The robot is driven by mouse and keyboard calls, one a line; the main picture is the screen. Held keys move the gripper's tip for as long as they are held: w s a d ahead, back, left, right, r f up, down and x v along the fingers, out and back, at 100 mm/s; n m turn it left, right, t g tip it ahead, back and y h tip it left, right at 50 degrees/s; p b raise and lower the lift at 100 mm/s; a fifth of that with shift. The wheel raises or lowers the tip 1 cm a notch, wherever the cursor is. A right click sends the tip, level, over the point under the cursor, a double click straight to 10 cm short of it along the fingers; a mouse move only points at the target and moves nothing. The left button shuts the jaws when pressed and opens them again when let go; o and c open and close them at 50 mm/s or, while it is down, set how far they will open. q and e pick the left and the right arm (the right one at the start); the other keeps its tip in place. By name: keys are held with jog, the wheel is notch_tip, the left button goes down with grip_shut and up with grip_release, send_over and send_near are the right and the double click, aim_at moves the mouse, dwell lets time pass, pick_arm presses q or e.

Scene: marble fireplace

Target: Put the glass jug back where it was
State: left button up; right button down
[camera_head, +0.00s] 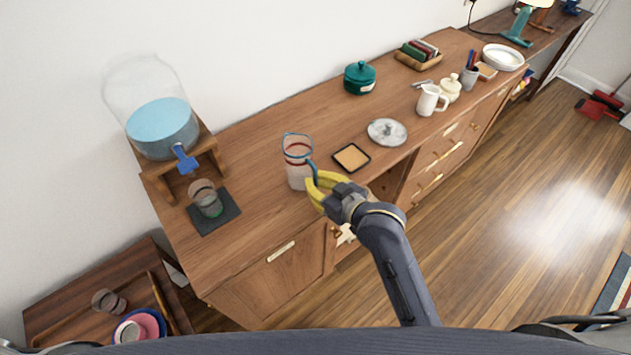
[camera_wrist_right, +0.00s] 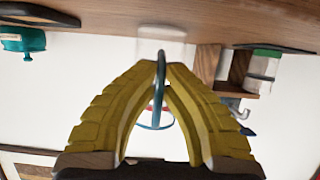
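The glass jug (camera_head: 298,165) is clear, with a red band and a blue rim and handle. It is upright at the front part of the wooden sideboard, left of a small square tan-topped tray. My right gripper (camera_head: 317,186) has yellow fingers and reaches the jug's handle side. In the right wrist view, the fingertips (camera_wrist_right: 161,68) close in on both sides of the blue handle (camera_wrist_right: 160,85), with the jug beyond them. Whether the jug's base touches the wood is hard to tell. My left gripper is not in view.
Left of the jug are a glass (camera_head: 206,199) on a dark coaster (camera_head: 226,216) and a water dispenser (camera_head: 163,126) on a wooden stand. To the right are the tan-topped tray (camera_head: 352,158), a round marble lid (camera_head: 387,132) and a white pitcher (camera_head: 430,100). Bare wood lies between jug and coaster.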

jog(key=c, duration=2)
grip_release()
jog(key=shift+f, duration=0.15)
jog(key=o, duration=0.4)
